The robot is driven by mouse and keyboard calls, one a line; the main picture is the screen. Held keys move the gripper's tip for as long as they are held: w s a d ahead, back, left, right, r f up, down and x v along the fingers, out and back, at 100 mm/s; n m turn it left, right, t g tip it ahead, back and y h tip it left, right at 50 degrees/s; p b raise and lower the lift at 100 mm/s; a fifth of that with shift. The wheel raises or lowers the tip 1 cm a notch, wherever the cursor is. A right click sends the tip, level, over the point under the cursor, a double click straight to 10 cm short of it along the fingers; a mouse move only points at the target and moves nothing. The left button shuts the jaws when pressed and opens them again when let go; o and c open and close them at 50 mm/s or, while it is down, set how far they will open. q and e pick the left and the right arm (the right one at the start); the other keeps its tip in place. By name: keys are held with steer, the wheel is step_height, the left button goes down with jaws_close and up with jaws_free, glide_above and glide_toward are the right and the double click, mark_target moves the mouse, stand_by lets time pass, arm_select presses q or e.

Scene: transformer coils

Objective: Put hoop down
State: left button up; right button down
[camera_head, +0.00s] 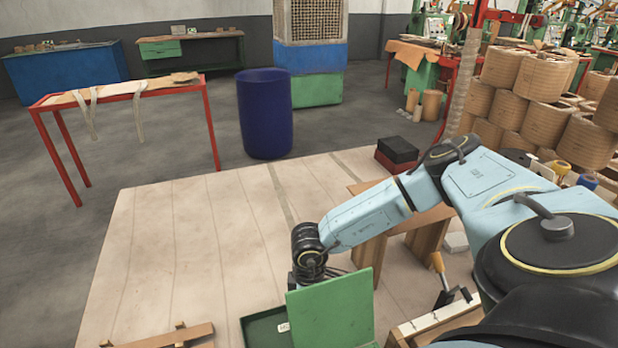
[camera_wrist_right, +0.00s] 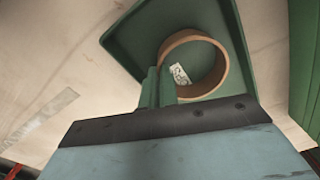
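A round tan-brown hoop (camera_wrist_right: 222,62) shows in the right wrist view, over the floor of a green open box (camera_wrist_right: 128,45). My right gripper (camera_wrist_right: 159,72) has its two green fingers close together at the left side of the hoop's wall, one outside and one inside. It looks shut on that wall. Whether the hoop touches the box floor I cannot tell. In the head view the green box (camera_head: 257,326) stands at the bottom middle, and its raised green panel (camera_head: 335,308) hides the hoop and my right fingers. My left gripper is not in view.
The box is on a pale wooden surface (camera_head: 190,235), bare to its left. A small wooden frame (camera_head: 160,338) lies at the bottom left. A blue barrel (camera_head: 265,115) stands beyond.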

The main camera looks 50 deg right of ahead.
steer(key=shift+f, duration=0.1)
steer(key=c, duration=2.1)
jaws_free()
steer(key=shift+o, duration=0.7)
steer(key=shift+r, duration=0.25)
step_height(320, 180, up, 12)
steer(key=p, duration=0.2)
steer(key=shift+f, duration=0.15)
